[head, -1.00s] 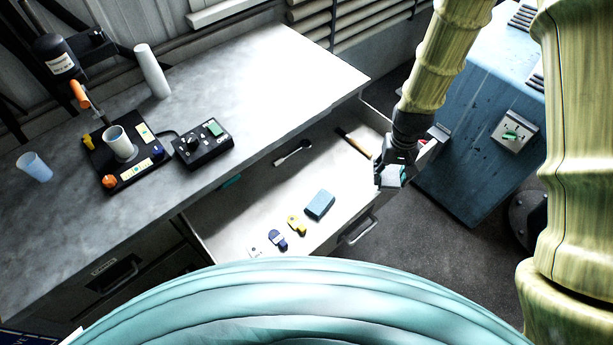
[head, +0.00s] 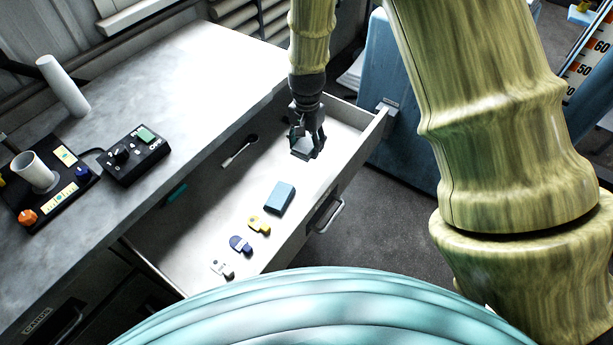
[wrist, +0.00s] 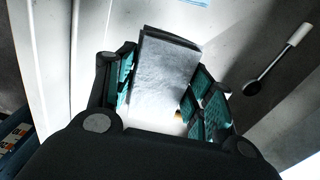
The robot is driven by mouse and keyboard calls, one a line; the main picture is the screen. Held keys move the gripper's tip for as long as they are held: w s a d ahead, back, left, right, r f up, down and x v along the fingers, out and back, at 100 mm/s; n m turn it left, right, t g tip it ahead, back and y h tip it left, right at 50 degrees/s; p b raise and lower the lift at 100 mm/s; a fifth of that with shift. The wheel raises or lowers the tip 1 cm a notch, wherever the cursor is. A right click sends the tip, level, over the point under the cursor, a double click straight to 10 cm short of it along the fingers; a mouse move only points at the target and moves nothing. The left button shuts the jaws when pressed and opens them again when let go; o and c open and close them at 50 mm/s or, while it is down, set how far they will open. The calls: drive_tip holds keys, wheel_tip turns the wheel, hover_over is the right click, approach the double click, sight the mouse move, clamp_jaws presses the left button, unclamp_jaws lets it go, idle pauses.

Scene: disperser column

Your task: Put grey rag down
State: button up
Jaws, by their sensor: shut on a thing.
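The grey rag (wrist: 162,72) is a folded, flat grey piece between the teal-padded fingers of my gripper (wrist: 168,95) in the wrist view. My gripper (head: 308,146) is shut on it. In the head view my gripper points down over the far right end of the open drawer (head: 195,220), and the rag is mostly hidden there by the fingers. I cannot tell whether the rag touches the drawer floor.
The drawer holds a black-and-white spoon (head: 240,150), a blue block (head: 279,198), a yellow item (head: 259,225), a dark blue item (head: 240,245) and a small white item (head: 222,268). The counter (head: 170,90) is left. Drawer floor left of my gripper is partly clear.

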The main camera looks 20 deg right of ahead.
sight(306, 169)
drive_tip(key=shift+w+f+m, duration=0.35)
drive_tip(key=shift+m, duration=0.05)
drive_tip(key=shift+f, duration=0.2)
drive_tip(key=shift+f+p, duration=0.75)
drive_tip(key=shift+f, duration=3.95)
drive_tip(key=shift+f, duration=0.25)
drive_tip(key=o, duration=1.1)
drive_tip(key=shift+c, duration=0.2)
drive_tip(key=shift+r+b, duration=1.2)
drive_tip(key=shift+r, duration=5.05)
drive_tip(key=shift+r, duration=0.1)
